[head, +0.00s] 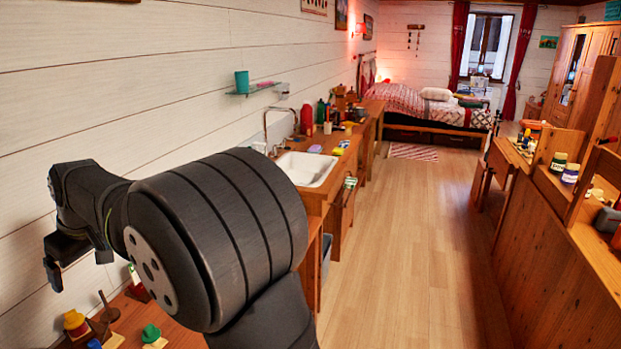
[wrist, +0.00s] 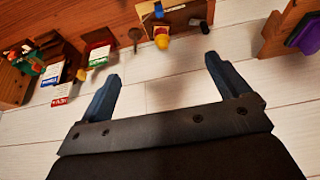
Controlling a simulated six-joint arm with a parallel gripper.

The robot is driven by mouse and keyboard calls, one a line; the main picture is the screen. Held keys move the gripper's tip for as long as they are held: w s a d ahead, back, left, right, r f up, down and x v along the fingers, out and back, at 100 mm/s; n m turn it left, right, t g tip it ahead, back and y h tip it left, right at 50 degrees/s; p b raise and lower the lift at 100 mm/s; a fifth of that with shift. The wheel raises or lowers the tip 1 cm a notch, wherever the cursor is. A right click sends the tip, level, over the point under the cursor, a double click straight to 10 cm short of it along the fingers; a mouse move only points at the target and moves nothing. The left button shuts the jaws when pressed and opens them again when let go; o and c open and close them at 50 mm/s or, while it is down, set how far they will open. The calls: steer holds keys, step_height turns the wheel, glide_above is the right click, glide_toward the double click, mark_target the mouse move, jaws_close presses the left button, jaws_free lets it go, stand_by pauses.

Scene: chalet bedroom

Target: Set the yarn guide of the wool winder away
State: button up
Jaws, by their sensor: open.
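My gripper (wrist: 161,68) is open and empty, its two blue-grey fingers wide apart in the wrist view. In the head view its dark end (head: 52,272) hangs at the far left, in front of the white wall. A small wooden fixture with a yellow knob (wrist: 161,40) and a blue part stands beyond the fingertips, apart from them. In the head view a yellow-topped wooden piece (head: 74,320) and a thin wooden post on a base (head: 108,307) stand at lower left. I cannot tell for sure which of these is the wool winder or its yarn guide.
A green-knobbed piece (head: 152,334) stands on the wooden bench (head: 185,337) near my arm. In the wrist view, small cartons (wrist: 98,55) and wooden boxes line the left, and a wooden holder with purple and green pieces (wrist: 300,32) stands at right. My arm hides much of the bench.

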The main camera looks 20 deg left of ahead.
steer(key=x, duration=0.8)
steer(key=c, duration=0.9)
glide_toward(92, 344)
steer(key=x, duration=0.9)
steer(key=shift+w+a+f, duration=0.1)
steer(key=shift+w+f, duration=0.05)
steer(key=shift+f, duration=0.1)
steer(key=shift+c, duration=0.2)
steer(key=shift+c, duration=0.3)
jaws_close()
